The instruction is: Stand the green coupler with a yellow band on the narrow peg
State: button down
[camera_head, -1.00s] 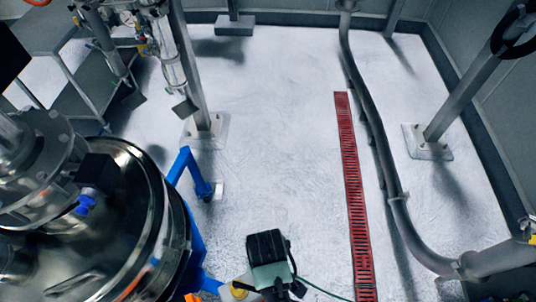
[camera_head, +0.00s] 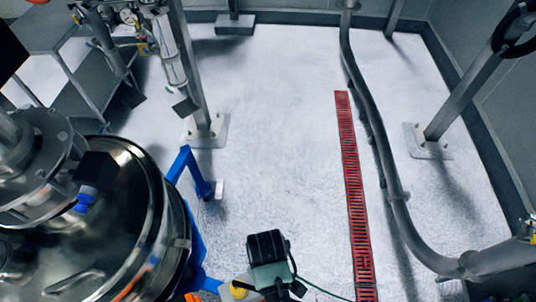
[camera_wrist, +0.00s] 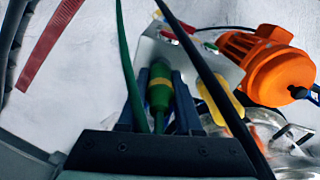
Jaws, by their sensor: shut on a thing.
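In the wrist view, my gripper (camera_wrist: 161,78) has its two dark blue fingers on either side of the green coupler with a yellow band (camera_wrist: 160,95). It is shut on the coupler, whose narrow lower end points back toward the gripper body. A grey metal plate (camera_wrist: 208,62) lies beyond the fingers, with small coloured parts at its edge. I cannot pick out the narrow peg. In the head view, the dark boxy end of my arm shows at the bottom middle; the fingers and coupler are hidden there.
An orange motor (camera_wrist: 270,65) is right of the plate, and a yellow part (camera_wrist: 222,108) is beside the right finger. Green and black cables cross the wrist view. A large steel vessel (camera_head: 90,240) stands at left; open floor with a red drain grate (camera_head: 353,200) is at right.

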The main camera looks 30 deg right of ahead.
jog(key=shift+f+b, duration=0.3)
jog(key=shift+f, duration=0.15)
jog(key=c, duration=0.5)
grip_release()
jog(key=shift+r, duration=0.1)
notch_tip(320, 180, up, 12)
jog(key=shift+a+f, duration=0.1)
jog(key=shift+r+p, duration=0.35)
jog(key=shift+r, duration=0.15)
